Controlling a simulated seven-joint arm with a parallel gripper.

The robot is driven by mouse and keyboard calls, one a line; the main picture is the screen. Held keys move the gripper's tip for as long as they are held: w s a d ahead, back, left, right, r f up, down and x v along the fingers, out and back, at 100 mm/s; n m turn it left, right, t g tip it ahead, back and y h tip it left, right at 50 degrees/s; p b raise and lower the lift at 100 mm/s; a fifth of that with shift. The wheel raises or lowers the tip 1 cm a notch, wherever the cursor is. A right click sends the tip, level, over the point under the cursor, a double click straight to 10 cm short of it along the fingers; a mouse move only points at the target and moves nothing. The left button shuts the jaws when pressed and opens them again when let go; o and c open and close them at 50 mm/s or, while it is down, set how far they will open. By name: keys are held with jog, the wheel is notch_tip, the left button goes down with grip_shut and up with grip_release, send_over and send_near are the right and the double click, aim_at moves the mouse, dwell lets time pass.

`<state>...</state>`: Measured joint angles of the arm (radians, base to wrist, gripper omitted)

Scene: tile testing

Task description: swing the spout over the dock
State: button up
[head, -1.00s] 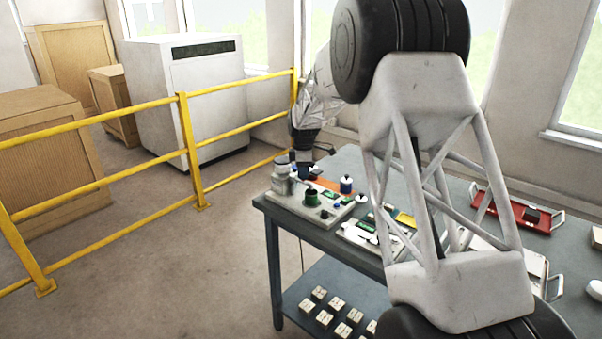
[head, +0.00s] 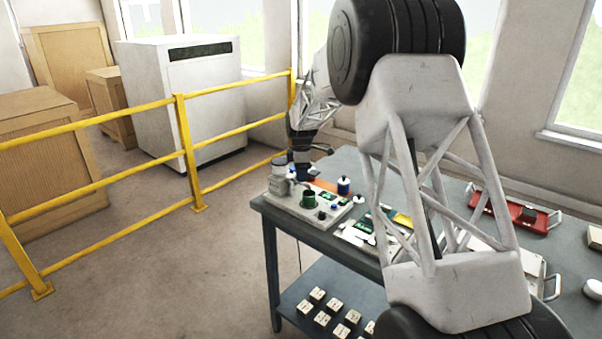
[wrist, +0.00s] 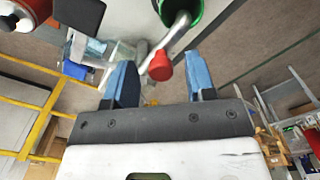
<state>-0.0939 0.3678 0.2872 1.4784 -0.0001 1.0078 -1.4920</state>
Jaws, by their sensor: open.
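In the wrist view my gripper (wrist: 161,80) is open, with a blue finger on each side. A red knob-like tip (wrist: 160,66) shows between the fingers; contact cannot be told. A grey tube, apparently the spout (wrist: 176,36), runs from the red tip to the mouth of a round green cup (wrist: 195,8), possibly the dock. Whether the spout's end is over the cup is unclear. In the head view the green cup (head: 308,198) stands on a pale board (head: 297,208). My gripper (head: 302,172) is low over the board's back; its fingers are too small to read there.
A blue-and-white round part (head: 344,186) stands right of the cup. A grey cylinder (head: 279,167) stands at the board's left. A red tray (head: 512,213) lies farther right on the table (head: 262,205).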

jog(key=shift+r, duration=3.9)
jog(key=shift+s+d+r, duration=0.1)
jog(key=shift+s+r, duration=0.2)
jog(key=shift+s, duration=0.05)
jog(key=s+d+r+m, duration=0.2)
jog(key=s+r+m, duration=0.15)
jog(key=s, duration=0.65)
jog(key=s+d+r+m+t, duration=0.1)
jog(key=s+d+r+m, duration=0.2)
jog(key=s, duration=0.6)
jog(key=s+d+r+m, duration=0.1)
jog(key=s+r+m, duration=0.3)
jog(key=s, duration=0.6)
jog(key=s+d+f+m, duration=0.1)
jog(key=s+f+m, duration=0.1)
jog(key=s, duration=0.8)
jog(key=s+d+f+m+t, duration=0.1)
jog(key=s+f+m, duration=0.1)
jog(key=s, duration=0.9)
jog(key=s+f+m, duration=0.2)
jog(key=s+m, duration=0.2)
jog(key=s, duration=0.7)
jog(key=shift+s+d+t, duration=0.2)
jog(key=shift+d+t, duration=0.1)
jog(key=shift+d, duration=0.1)
